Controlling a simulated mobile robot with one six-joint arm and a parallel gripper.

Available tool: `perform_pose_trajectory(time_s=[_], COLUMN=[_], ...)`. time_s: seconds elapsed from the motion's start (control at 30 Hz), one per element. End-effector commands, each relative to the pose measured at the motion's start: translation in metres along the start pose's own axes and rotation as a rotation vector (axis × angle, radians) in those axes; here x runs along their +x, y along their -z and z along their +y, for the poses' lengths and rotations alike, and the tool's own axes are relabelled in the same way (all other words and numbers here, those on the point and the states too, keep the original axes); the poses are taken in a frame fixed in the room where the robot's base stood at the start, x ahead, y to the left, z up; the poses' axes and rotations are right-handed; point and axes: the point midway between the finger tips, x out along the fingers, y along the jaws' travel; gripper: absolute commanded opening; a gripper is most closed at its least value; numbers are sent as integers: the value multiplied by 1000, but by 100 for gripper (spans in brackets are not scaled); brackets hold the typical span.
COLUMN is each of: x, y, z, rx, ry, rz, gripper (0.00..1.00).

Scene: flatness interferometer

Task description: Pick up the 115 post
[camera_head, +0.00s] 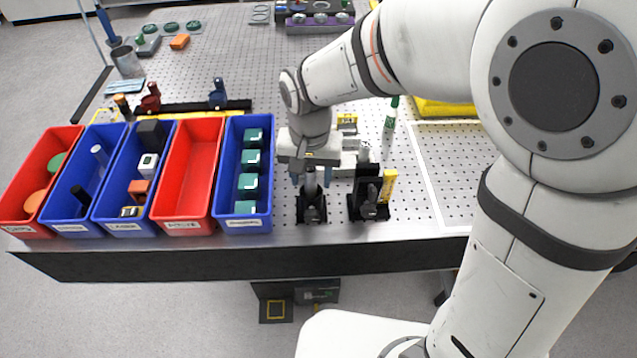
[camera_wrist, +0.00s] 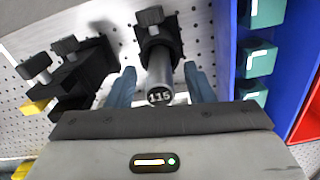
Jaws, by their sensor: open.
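The 115 post (camera_wrist: 159,72) is a grey metal cylinder with "115" in white on its dark top end. It stands in a black post holder with a thumbscrew (camera_wrist: 152,20). My gripper (camera_wrist: 159,68) is open, with one blue finger on each side of the post, and gaps show between post and fingers. In the head view my gripper (camera_head: 311,178) points down over the post (camera_head: 311,187) and its holder (camera_head: 311,208) near the table's front edge. The lower part of the post is hidden in the holder.
A second black holder with knobs (camera_head: 369,204) stands close on the right, by a yellow block (camera_head: 390,184). A blue bin (camera_head: 227,222) with several teal parts stands close on the left, beside red and blue bins. The perforated table behind has free room.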

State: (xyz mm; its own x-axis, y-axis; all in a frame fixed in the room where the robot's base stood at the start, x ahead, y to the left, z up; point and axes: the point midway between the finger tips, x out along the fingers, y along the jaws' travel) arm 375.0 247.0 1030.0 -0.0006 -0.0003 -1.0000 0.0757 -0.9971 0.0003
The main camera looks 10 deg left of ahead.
Motion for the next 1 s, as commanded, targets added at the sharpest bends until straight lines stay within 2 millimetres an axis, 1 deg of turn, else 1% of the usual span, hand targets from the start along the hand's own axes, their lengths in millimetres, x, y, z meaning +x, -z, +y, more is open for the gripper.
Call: perform_pose_trajectory(time_s=[0.17, 0.2, 0.77, 1.0], x=[0, 0, 0, 0], y=[0, 0, 0, 0], z=[0, 0, 0, -1], rx=[-1, -1, -2, -2], ry=[0, 0, 0, 1], rz=[0, 0, 0, 1], gripper=[48, 46, 0, 0])
